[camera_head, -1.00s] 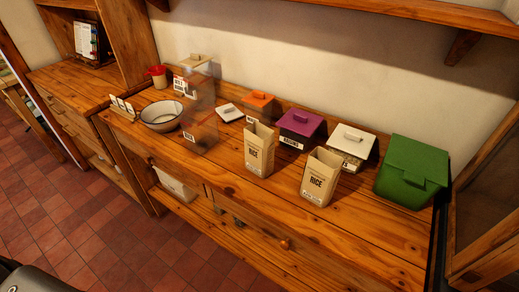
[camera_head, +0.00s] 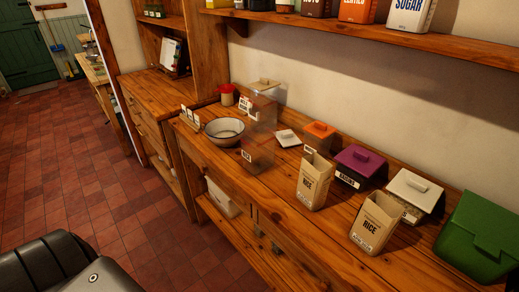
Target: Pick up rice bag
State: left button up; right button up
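Two tan rice bags stand upright with open tops near the front of the pine counter. One rice bag (camera_head: 314,182) is right of centre. The other rice bag (camera_head: 376,223) is farther right and nearer, with "RICE" on its front. They stand apart from each other. Neither of my grippers shows in the view, so nothing is seen touching the bags.
Behind the bags are containers with an orange lid (camera_head: 320,130), a purple lid (camera_head: 359,158) and a white lid (camera_head: 415,185). A green bin (camera_head: 478,238) stands at right. A bowl (camera_head: 225,130) and clear box (camera_head: 258,150) stand left. A shelf (camera_head: 390,40) overhangs the counter.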

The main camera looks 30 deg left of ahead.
aim_at(315, 173)
jog(key=k, duration=1.35)
jog(key=i, duration=0.9)
jog(key=z, duration=0.6)
